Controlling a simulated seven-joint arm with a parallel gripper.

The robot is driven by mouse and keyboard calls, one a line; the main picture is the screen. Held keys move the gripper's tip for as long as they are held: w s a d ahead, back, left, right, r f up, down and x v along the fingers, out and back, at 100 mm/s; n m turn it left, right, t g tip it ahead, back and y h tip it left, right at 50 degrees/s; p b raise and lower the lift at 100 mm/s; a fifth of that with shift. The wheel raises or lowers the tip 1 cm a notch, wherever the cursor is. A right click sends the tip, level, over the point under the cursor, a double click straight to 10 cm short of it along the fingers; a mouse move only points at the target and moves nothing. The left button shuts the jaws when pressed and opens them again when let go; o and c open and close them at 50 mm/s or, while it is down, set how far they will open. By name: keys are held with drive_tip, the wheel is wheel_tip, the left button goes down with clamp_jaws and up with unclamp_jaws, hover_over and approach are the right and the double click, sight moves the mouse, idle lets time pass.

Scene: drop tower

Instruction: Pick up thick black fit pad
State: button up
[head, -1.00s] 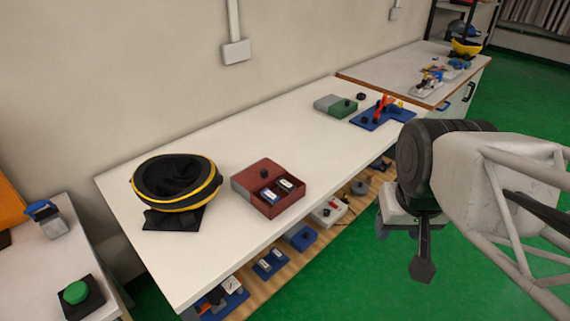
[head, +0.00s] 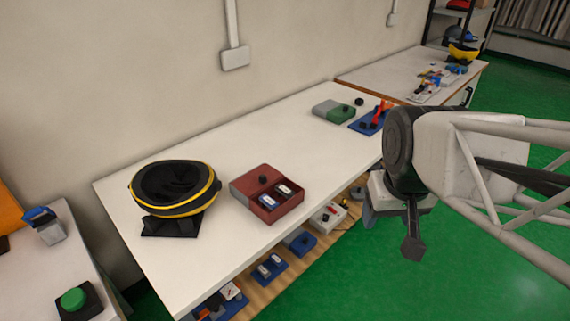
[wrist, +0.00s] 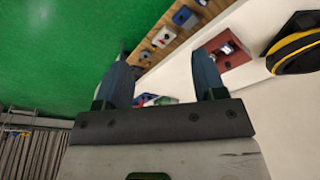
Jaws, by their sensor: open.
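I cannot tell for certain which black piece is the thick fit pad. A flat black piece (head: 172,225) lies on the white table at the front of a black bowl-shaped item with a yellow rim (head: 207,200), partly hidden beneath it. A small round black piece (head: 263,180) sits on the red box (head: 243,201), which also holds two small white-topped items in its compartment. My gripper (head: 392,232) is open and empty, beyond the table's right front edge and well apart from these pieces. In the wrist view my gripper's (wrist: 162,60) two fingers stand wide apart.
The white table (head: 150,270) has free room between the red box and a green-and-grey box (head: 333,111). A blue board (head: 368,122) with an orange-red part lies near my arm. A lower wooden shelf holds several small devices. A green button (head: 73,299) is at lower left.

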drive_tip(key=w+a+n, duration=0.2)
drive_tip(key=w+a, duration=0.1)
drive_tip(key=w, duration=0.7)
drive_tip(key=n+g, duration=0.2)
drive_tip(key=n, duration=0.5)
hover_over(283, 187)
wheel_tip(283, 187, down, 20)
drive_tip(key=shift+s+d+r, duration=0.1)
drive_tip(key=shift+s+d, duration=0.05)
drive_tip(key=shift+f, duration=0.3)
drive_tip(key=shift+f, duration=0.1)
drive_tip(key=shift+f, duration=1.15)
drive_tip(key=shift+f, duration=0.15)
